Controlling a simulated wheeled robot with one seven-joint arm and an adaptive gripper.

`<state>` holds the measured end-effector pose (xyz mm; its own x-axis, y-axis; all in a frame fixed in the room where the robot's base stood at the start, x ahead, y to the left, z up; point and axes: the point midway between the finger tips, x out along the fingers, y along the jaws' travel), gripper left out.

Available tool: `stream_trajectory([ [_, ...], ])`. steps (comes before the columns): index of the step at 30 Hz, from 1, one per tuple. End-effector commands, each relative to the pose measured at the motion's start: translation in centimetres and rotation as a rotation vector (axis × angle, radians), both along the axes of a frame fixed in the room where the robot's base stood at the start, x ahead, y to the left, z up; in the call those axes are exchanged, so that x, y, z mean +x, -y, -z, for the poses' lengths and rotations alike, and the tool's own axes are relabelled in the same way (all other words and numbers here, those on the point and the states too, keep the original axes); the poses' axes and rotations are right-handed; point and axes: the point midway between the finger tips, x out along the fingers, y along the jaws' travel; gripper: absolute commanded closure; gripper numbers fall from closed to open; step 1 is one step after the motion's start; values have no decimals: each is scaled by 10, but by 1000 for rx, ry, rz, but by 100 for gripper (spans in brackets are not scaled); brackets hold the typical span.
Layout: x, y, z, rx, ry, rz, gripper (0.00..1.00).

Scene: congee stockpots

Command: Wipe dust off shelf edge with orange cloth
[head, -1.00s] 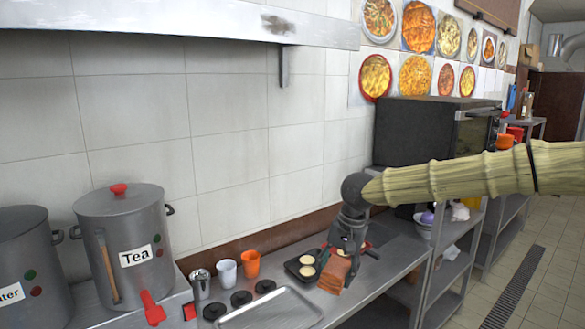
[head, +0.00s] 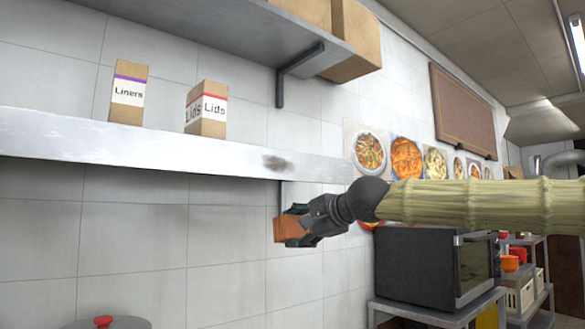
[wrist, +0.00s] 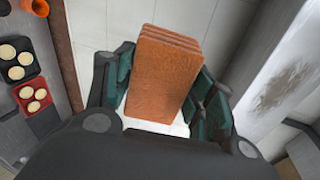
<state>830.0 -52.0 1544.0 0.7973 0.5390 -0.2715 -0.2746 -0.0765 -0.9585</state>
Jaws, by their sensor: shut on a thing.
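My gripper (head: 296,227) is shut on the folded orange cloth (head: 286,229), which sticks out past the fingertips. The cloth fills the middle of the wrist view (wrist: 165,70), between the green-padded fingers. The grey shelf edge (head: 120,147) runs across the head view, and its front face carries a dark dust smudge (head: 278,163) near the right end. The smudge also shows at the right of the wrist view (wrist: 285,85). In the head view the cloth is below the smudge, and it appears apart from the shelf edge.
A Liners box (head: 128,95) and a Lids box (head: 207,110) stand on the shelf. A bracket (head: 285,195) hangs under its right end. A higher shelf (head: 230,45) holds cardboard boxes. A black oven (head: 425,268) stands at the lower right. Below lie trays with pale rounds (wrist: 20,62).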

Motion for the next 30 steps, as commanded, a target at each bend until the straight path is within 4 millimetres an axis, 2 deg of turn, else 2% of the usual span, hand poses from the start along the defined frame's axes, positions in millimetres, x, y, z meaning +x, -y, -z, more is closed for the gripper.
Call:
stream_trajectory([
  [1, -6, -3, -23, 22, 39, 3, 64],
  [6, -26, -10, -91, 91, 138, -1, 64],
  [9, -38, -13, -122, 122, 177, -13, 64],
  [12, -47, -14, -144, 142, 202, -22, 64],
  [15, -53, -15, -157, 152, 218, -30, 64],
  [20, -54, -18, -164, 158, 224, -34, 64],
  [30, -32, -33, -163, 158, 223, -34, 64],
])
